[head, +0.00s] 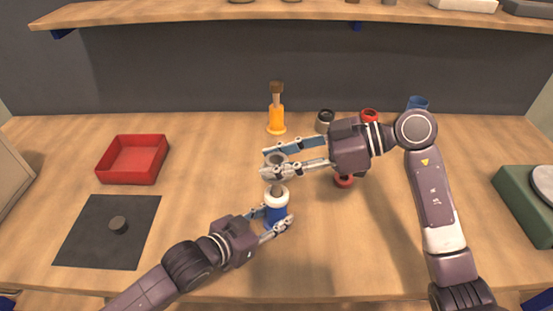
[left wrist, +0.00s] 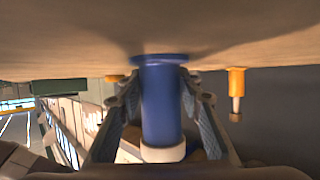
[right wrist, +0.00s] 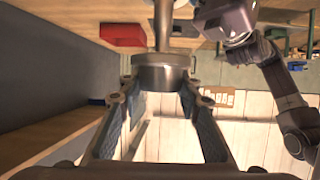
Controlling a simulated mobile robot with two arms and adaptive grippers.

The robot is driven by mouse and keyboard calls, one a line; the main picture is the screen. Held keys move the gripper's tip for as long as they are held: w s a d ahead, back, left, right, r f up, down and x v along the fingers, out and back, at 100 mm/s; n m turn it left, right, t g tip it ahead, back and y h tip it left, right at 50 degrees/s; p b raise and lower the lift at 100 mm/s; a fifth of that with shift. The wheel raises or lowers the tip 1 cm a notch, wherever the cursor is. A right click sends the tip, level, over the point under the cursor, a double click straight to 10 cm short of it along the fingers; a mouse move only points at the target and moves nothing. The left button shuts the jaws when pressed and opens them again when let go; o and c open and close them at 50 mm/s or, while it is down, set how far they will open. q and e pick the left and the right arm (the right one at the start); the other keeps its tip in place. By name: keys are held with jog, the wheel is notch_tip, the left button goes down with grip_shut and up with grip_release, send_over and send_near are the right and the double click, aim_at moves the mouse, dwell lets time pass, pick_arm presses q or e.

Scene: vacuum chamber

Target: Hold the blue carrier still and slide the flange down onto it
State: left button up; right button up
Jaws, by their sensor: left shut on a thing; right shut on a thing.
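The blue carrier (head: 277,216) stands upright on the table, with a white collar and a darker peg on top. In the left wrist view the carrier (left wrist: 162,105) shows upside down between the fingers. My left gripper (head: 271,219) is shut on its blue body. My right gripper (head: 269,163) is shut on the flange (head: 277,160), a grey metal ring, just above the carrier's top. In the right wrist view the flange (right wrist: 161,78) sits between the fingertips, roughly in line with a pale post beyond it. I cannot tell whether flange and peg touch.
An orange post (head: 276,118) and several small cylinders stand behind. A red ring (head: 344,181) lies under my right arm. A green box (head: 525,205) is at right.

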jog(key=shift+f, duration=1.8)
jog(key=o, duration=1.4)
jog(key=shift+c, duration=0.2)
jog(key=shift+o, duration=0.5)
jog(key=o, duration=0.4)
jog(key=shift+c, duration=0.2)
jog(key=shift+r, duration=3.5)
